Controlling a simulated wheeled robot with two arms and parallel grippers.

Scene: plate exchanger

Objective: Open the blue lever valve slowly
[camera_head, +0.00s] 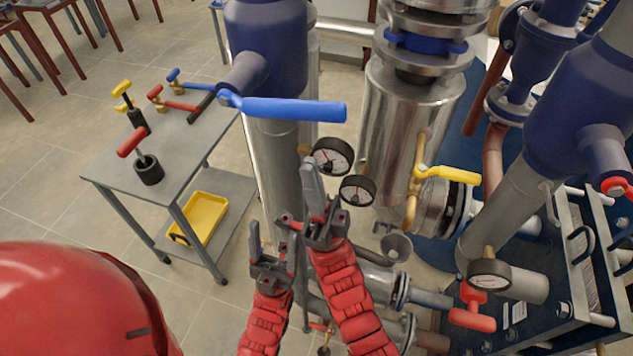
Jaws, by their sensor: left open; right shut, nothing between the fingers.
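The large blue lever (295,110) points to the right from its pivot on the blue valve body (265,45), which sits on a vertical metal pipe. My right gripper (313,180) is shut and empty, pointing up below the lever and apart from it in the picture. My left gripper (273,242) is lower and to the left, open and empty, in front of the pipe. Neither gripper holds the lever.
Two pressure gauges (332,157) sit close right of my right gripper. A yellow lever (448,175) and a red handle (472,320) are farther right. A grey cart (130,185) with small valves and a yellow tray (204,215) stands left.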

